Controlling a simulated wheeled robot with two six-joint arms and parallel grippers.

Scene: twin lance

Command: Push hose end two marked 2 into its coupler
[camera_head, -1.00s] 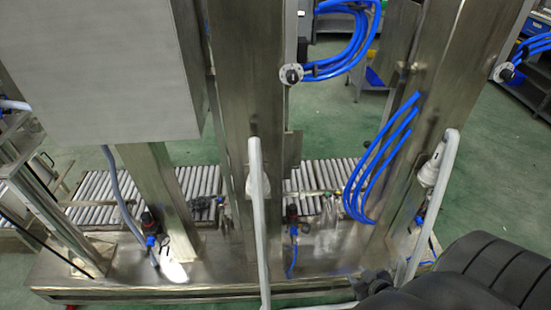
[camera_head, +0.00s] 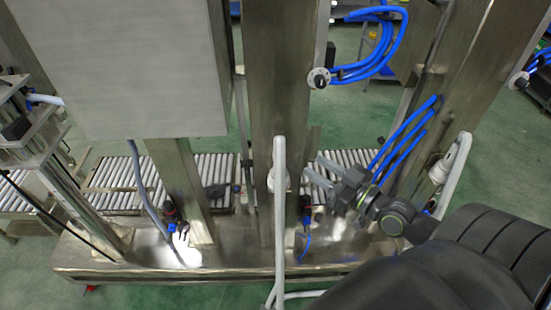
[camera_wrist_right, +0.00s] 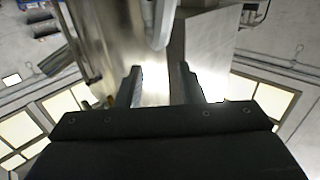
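A grey hose (camera_head: 279,220) hangs down the middle steel column from a pale fitting (camera_head: 280,178). A second grey hose (camera_head: 455,178) bends over a pale fitting on the right column. I see no readable 2, so I cannot tell which is hose end two or its coupler. My right gripper (camera_head: 312,166) is in front of the columns, its fingers towards the middle one. In the right wrist view my right gripper (camera_wrist_right: 158,82) is open and empty, with bare metal behind the gap and a grey hose (camera_wrist_right: 158,22) above it. My left gripper is out of view.
Blue hoses (camera_head: 403,138) run beside the right column, close to my right gripper. More blue hoses (camera_head: 385,45) loop from a round fitting above. A large grey cabinet (camera_head: 125,65) fills the upper left. A roller conveyor (camera_head: 120,172) runs behind the columns.

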